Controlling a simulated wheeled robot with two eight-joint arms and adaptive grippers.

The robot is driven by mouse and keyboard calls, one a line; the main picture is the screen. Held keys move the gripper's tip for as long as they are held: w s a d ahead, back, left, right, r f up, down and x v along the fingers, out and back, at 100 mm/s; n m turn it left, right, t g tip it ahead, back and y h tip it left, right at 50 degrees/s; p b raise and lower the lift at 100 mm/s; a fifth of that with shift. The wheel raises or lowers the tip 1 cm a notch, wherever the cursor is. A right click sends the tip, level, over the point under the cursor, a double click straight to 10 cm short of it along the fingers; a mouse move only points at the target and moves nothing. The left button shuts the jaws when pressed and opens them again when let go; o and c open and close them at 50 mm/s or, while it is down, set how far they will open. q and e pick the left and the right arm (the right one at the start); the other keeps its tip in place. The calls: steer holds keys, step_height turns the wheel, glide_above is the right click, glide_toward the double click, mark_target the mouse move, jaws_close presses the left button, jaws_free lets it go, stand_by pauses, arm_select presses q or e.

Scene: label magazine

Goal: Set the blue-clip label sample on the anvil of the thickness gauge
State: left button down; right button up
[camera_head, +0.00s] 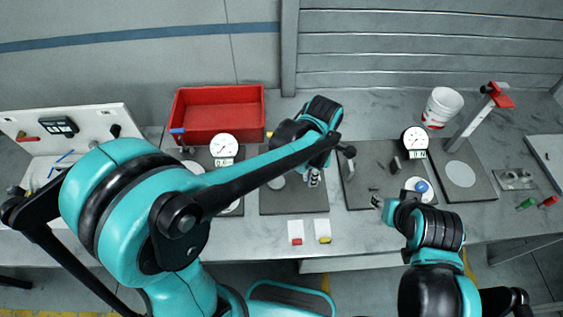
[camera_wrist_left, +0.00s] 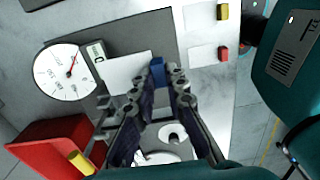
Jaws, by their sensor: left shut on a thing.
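My left gripper (camera_head: 313,180) is shut on the blue clip (camera_wrist_left: 157,70) of a white label sample (camera_wrist_left: 128,72), seen in the left wrist view above a dark board. In the head view the sample is hidden or too small to tell. A dial gauge (camera_head: 224,147) with a white face stands in front of the red crate; it also shows in the left wrist view (camera_wrist_left: 65,72), left of the sample and apart from the gripper. Which part is its anvil I cannot tell. My right gripper (camera_head: 378,202) hangs low over the right board; its jaw state is unclear.
A red crate (camera_head: 218,91) stands behind the left gauge. Red-clip (camera_head: 295,239) and yellow-clip (camera_head: 323,240) samples lie near the front edge. A second dial (camera_head: 415,138), a blue-knobbed piece (camera_head: 421,186), a white cup (camera_head: 442,106) and a post stand to the right.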

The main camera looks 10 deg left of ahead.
arm_select(q)
steer(key=a+f, duration=0.2)
steer(key=a, duration=0.1)
steer(key=a+f+b, duration=0.1)
steer(key=a+f, duration=0.1)
steer(key=a, duration=0.2)
steer(key=w+a+f+b, duration=0.1)
steer(key=a+f, duration=0.1)
steer(key=a, duration=0.2)
steer(key=shift+f, duration=0.35)
step_height(320, 180, down, 4)
steer(key=shift+f+b, duration=0.1)
steer(key=shift+b, duration=0.55)
steer(key=shift+s, duration=0.1)
steer(key=c, duration=2)
jaws_free()
steer(key=shift+f, duration=0.1)
steer(key=o, duration=0.5)
steer(key=shift+c, duration=0.2)
